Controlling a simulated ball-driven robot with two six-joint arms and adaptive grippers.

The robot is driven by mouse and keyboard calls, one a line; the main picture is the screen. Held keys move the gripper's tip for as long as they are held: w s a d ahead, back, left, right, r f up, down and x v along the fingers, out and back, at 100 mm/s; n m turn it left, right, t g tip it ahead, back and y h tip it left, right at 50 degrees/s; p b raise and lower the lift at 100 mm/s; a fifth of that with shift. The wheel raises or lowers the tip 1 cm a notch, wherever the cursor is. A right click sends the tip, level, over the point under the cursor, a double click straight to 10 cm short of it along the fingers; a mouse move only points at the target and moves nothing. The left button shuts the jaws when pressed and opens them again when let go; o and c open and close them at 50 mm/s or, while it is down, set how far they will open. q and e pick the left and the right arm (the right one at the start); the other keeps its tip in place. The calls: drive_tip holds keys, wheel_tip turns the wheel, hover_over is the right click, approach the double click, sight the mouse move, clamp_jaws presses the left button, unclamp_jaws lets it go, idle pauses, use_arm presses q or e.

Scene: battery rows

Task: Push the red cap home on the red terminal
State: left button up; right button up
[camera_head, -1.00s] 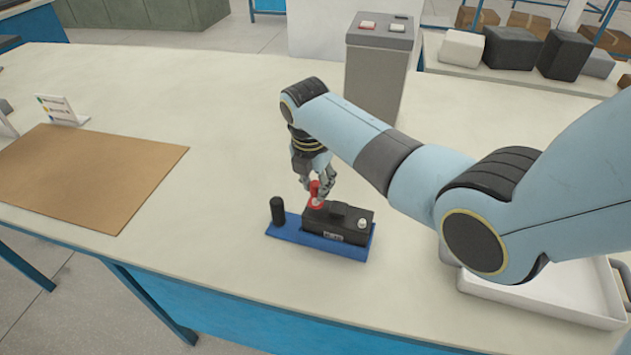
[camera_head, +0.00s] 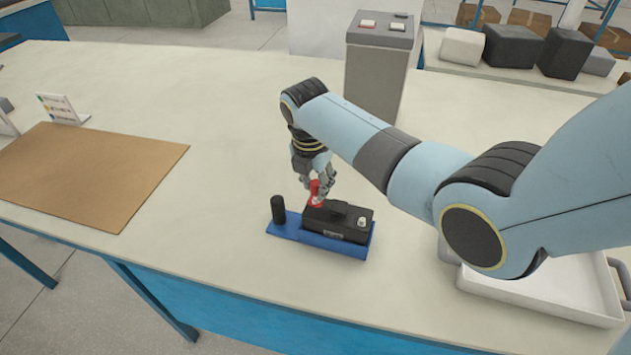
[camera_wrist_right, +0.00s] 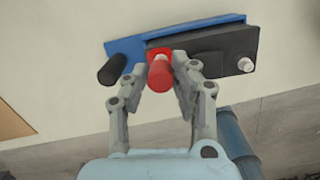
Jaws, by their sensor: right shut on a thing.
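My right gripper (camera_head: 315,187) is shut on the red cap (camera_wrist_right: 160,75), which stands between its two fingers in the right wrist view. The cap is at the left end of the black battery (camera_head: 345,222), right at the red terminal (camera_wrist_right: 157,53). The cap hides much of that terminal, so I cannot tell how far down it sits. The battery lies in a blue tray (camera_head: 290,235). A bare pale terminal (camera_wrist_right: 246,65) shows at the battery's other end. A black post (camera_head: 278,210) stands at the tray's left end. My left gripper is not in view.
A brown mat (camera_head: 90,175) lies on the left of the table, with a small sign card (camera_head: 60,108) behind it. A grey bin (camera_head: 377,75) stands behind my arm. A white tray (camera_head: 560,300) sits at the right. The table between mat and battery is clear.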

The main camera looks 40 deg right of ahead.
drive_tip(key=shift+f, duration=0.25)
drive_tip(key=shift+f, duration=0.3)
drive_tip(key=shift+f+b, duration=0.3)
drive_tip(key=shift+f, duration=0.15)
idle(0.8)
drive_tip(key=shift+f+b, duration=0.3)
drive_tip(key=shift+f, duration=0.2)
idle(0.5)
drive_tip(key=o, duration=1.3)
drive_tip(key=shift+s+r, duration=0.1)
drive_tip(key=shift+r, duration=0.05)
